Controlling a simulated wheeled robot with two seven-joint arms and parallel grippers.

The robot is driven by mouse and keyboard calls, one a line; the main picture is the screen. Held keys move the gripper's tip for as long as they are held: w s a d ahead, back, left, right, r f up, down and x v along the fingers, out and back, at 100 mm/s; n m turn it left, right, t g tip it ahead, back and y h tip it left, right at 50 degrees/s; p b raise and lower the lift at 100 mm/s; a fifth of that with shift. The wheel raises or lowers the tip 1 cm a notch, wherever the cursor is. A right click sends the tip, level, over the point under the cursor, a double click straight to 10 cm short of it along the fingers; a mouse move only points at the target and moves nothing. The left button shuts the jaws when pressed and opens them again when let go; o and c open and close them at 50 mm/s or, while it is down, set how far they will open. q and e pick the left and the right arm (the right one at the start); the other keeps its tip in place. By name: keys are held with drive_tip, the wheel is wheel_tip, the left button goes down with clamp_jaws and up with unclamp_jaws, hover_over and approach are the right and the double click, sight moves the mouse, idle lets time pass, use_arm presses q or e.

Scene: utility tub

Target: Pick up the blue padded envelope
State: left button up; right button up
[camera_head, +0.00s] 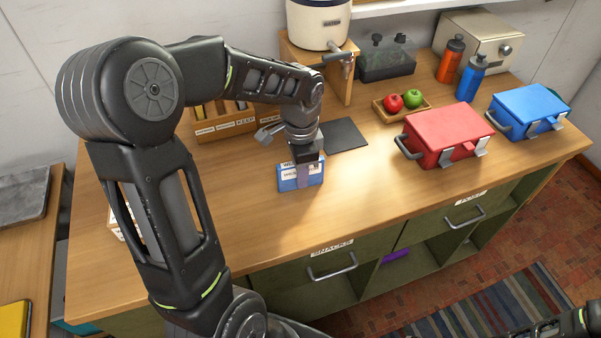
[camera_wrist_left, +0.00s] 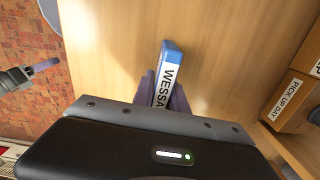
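The blue padded envelope (camera_head: 288,184) is upright on edge at the front middle of the wooden counter, with a white label on its face. In the left wrist view the envelope (camera_wrist_left: 172,56) shows a blue end and a label with large black letters. My left gripper (camera_head: 303,176) points down over it, one purple-grey finger across its near face. In the wrist view the fingers (camera_wrist_left: 166,92) press close on both sides of it. Whether its lower edge touches the counter is unclear. My right gripper (camera_wrist_left: 45,66) shows at the left of the wrist view, away from the envelope; its opening is unclear.
A dark mat (camera_head: 345,135) and a wooden sorter (camera_head: 225,127) lie behind the envelope. To the right are a fruit tray (camera_head: 388,116), a red box (camera_head: 447,130) and a blue box (camera_head: 528,108). The counter in front of the red box is clear.

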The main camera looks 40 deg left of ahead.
use_arm(q)
clamp_jaws()
wheel_tip(320, 180, up, 10)
drive_tip(key=shift+r+b, duration=0.1)
drive_tip(key=shift+b, duration=0.5)
use_arm(e)
drive_tip(key=shift+w+f, duration=0.1)
drive_tip(key=shift+f, duration=0.4)
